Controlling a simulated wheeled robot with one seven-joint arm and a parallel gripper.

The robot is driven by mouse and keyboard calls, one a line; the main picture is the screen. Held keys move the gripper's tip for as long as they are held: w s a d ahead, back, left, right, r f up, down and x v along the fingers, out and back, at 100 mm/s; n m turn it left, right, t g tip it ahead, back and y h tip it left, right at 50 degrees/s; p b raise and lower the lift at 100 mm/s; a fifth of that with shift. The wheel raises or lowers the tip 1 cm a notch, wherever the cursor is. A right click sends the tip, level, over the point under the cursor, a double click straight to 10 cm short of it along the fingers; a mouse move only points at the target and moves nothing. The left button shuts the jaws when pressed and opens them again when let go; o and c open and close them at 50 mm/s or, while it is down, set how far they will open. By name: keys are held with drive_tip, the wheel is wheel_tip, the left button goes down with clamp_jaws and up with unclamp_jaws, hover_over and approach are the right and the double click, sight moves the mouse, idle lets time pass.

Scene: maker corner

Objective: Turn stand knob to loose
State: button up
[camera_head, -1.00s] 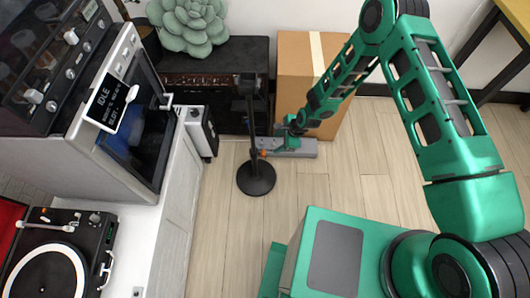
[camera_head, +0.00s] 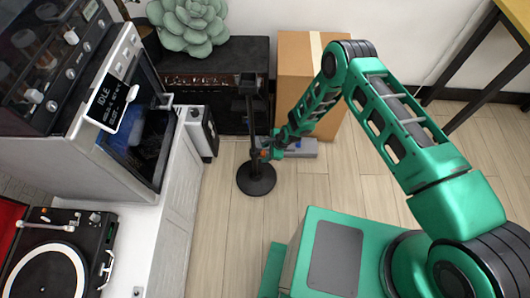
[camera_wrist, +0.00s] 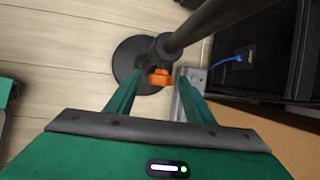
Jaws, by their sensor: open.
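The black stand (camera_head: 251,130) rises from a round base (camera_head: 256,180) on the wooden floor. Its small orange knob (camera_wrist: 160,77) sits on the pole's collar, facing my gripper in the wrist view. My gripper (camera_wrist: 150,80) is open, with one green finger on each side of the knob's line. The knob shows in the gap near the fingertips; I cannot tell whether the fingers touch it. In the head view my gripper (camera_head: 270,148) is right beside the pole, and the knob is mostly hidden there.
A grey metal box (camera_head: 300,148) lies on the floor behind my gripper. A cardboard box (camera_head: 295,75) and a black amplifier (camera_head: 205,95) stand at the wall. A white cabinet (camera_head: 180,190) with machines is at left.

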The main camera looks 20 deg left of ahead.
drive_tip(key=shift+f, duration=0.1)
drive_tip(key=c, duration=1)
drive_tip(key=shift+a, duration=0.3)
drive_tip(key=shift+c, duration=0.2)
drive_tip(key=shift+d, duration=0.15)
drive_tip(key=shift+s+d+f+n+t+y, duration=0.15)
drive_tip(key=shift+s+f+n+t+y, duration=0.35)
drive_tip(key=shift+t, duration=1.55)
drive_tip(key=shift+s+d+f+n+t+y, duration=0.15)
drive_tip(key=shift+n+t+y, duration=0.7)
drive_tip(key=shift+t, duration=1.25)
drive_tip(key=shift+s+d+f+n+t+y, duration=0.1)
drive_tip(key=shift+s+f+n+t+y, duration=0.25)
drive_tip(key=shift+t+y, duration=1.15)
drive_tip(key=shift+t+h, duration=0.45)
drive_tip(key=shift+t, duration=0.2)
